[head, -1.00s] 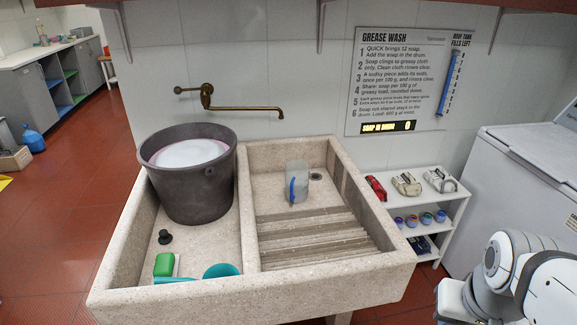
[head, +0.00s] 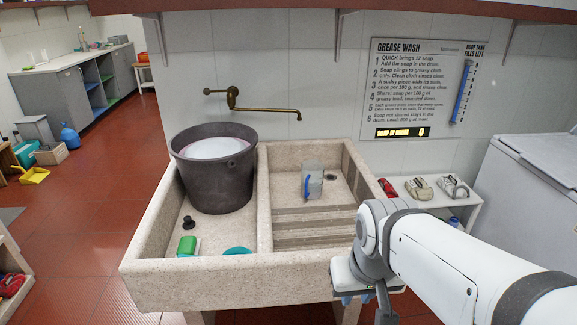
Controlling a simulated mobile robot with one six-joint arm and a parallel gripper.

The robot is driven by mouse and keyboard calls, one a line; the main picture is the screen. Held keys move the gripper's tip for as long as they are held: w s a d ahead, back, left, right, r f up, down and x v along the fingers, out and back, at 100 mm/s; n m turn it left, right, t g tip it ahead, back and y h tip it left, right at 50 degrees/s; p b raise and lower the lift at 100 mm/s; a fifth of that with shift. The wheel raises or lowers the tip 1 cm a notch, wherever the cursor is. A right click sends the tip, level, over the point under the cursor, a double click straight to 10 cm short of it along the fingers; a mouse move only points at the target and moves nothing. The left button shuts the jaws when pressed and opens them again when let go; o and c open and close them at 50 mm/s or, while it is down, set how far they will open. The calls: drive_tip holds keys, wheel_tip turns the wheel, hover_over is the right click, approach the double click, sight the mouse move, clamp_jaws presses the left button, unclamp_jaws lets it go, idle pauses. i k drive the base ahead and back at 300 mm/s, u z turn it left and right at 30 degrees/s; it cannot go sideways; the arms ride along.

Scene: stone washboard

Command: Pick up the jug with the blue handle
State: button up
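The jug (head: 313,180) is a small clear, greyish vessel with a blue handle (head: 307,187) on its front left side. It stands upright in the right basin of the stone sink (head: 264,205), behind the ridged washboard slope. My arm reaches in from the right, and its wrist end (head: 362,270) is over the sink's front right corner, nearer to me than the jug and apart from it. My gripper's fingers cannot be made out clearly there, so I cannot tell whether they are open or shut.
A dark bucket (head: 214,177) with pale contents stands in the left basin. A black plug (head: 189,222), a green block (head: 187,245) and a teal bowl (head: 237,251) lie before it. A brass tap (head: 250,105) juts out above the sink. A white chest (head: 530,190) stands at right.

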sight(311, 183)
drive_tip(key=z, duration=0.05)
drive_tip(key=i, duration=1)
drive_tip(key=u, duration=0.05)
